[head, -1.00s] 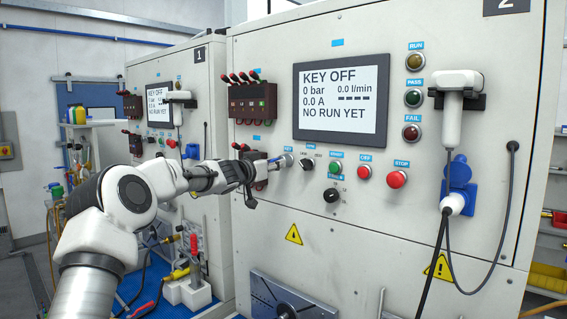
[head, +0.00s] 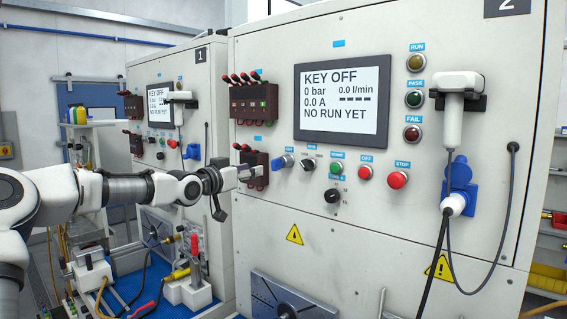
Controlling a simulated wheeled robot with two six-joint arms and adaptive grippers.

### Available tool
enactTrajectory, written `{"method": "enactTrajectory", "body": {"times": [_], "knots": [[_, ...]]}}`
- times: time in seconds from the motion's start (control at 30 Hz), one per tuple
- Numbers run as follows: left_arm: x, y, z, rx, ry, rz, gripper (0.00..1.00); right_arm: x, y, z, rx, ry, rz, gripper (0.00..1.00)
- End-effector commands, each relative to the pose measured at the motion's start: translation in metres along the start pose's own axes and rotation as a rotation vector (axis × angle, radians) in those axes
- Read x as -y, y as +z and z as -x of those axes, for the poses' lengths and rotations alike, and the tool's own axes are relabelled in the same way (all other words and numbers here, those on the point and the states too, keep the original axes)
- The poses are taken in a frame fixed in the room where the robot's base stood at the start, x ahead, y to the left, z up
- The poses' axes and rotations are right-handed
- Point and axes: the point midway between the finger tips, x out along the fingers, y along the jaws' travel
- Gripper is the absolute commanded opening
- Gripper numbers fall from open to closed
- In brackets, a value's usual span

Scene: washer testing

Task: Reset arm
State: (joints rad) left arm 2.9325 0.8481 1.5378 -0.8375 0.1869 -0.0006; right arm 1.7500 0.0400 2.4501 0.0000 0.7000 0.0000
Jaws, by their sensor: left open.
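My left gripper (head: 257,171) is open and empty at the left part of the machine 2 panel, in front of the lower dark red terminal block. My left arm comes in from the left edge at about panel height. The screen (head: 342,104) reads KEY OFF, 0 bar, 0.0 A, NO RUN YET. My right gripper is not in view.
Right of the key are a black knob (head: 309,164), a green button (head: 336,168), a red OFF button (head: 365,172) and a red STOP button (head: 398,180). A handheld scanner (head: 458,100) hangs at the right. Machine 1 (head: 205,100) stands behind my arm.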

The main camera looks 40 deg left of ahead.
Motion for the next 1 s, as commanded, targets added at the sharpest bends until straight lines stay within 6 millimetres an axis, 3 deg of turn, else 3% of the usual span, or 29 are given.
{"method": "enactTrajectory", "body": {"times": [0.37,0.5,0.57,0.77,0.87,1.0], "knots": [[-0.002,0.001,0.006,0.002,0.004,-0.003,0.41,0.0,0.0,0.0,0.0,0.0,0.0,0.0],[-0.022,0.027,-0.004,0.052,0.026,-0.002,0.41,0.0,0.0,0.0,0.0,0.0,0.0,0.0],[-0.043,0.054,-0.011,0.103,0.048,0.003,0.41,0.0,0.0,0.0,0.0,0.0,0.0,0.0],[-0.132,0.194,-0.021,0.355,0.124,0.039,0.41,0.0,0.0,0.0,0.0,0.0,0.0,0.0],[-0.171,0.27,-0.006,0.496,0.146,0.063,0.41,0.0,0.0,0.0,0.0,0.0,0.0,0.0],[-0.218,0.372,0.035,0.696,0.155,0.09,0.41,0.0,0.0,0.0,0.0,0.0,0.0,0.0]]}}
